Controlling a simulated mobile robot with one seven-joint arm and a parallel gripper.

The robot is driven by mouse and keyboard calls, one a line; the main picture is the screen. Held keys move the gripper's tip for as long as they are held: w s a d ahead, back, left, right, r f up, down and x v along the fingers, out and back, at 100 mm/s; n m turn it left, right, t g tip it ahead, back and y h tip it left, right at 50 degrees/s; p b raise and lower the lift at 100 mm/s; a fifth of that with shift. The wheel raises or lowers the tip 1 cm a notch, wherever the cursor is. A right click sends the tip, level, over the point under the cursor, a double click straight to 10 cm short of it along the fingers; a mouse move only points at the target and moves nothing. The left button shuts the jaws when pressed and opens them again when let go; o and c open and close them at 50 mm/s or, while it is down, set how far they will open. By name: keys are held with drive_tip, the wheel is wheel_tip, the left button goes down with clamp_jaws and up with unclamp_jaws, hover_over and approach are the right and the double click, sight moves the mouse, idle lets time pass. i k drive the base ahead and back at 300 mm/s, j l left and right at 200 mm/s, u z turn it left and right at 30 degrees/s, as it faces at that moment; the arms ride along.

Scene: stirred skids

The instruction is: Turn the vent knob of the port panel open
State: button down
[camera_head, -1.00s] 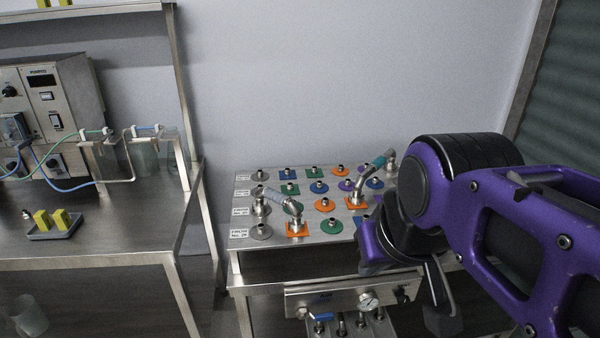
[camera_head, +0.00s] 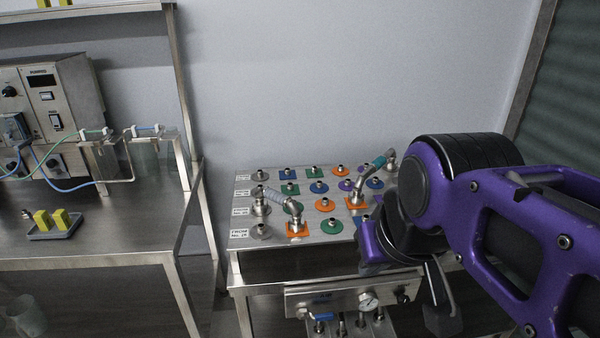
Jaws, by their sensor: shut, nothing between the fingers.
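The port panel (camera_head: 340,292) is a steel plate on the front of the bench under the coloured ports. It carries a round gauge (camera_head: 368,302). A small dark knob (camera_head: 403,294) sits right of the gauge, close to my arm; its pointer and any label are too small to read, so I cannot tell how it is turned. My gripper (camera_head: 441,312) is the dark part hanging below my purple arm, right of the knob and apart from it in the picture. It is shut and empty. The arm hides the bench's right side.
The steel top (camera_head: 262,209) bears rows of coloured ports and two hose pieces with metal elbows. A blue-handled valve (camera_head: 323,316) and several fittings sit below the panel. A side bench (camera_head: 110,240) at left bears an instrument, jars and a small tray (camera_head: 55,228) with yellow blocks.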

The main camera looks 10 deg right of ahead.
sight(402, 299)
drive_tip(key=z, duration=0.85)
drive_tip(key=i+j+z, duration=0.1)
drive_tip(key=l+u, duration=0.45)
drive_tip(key=l, duration=0.15)
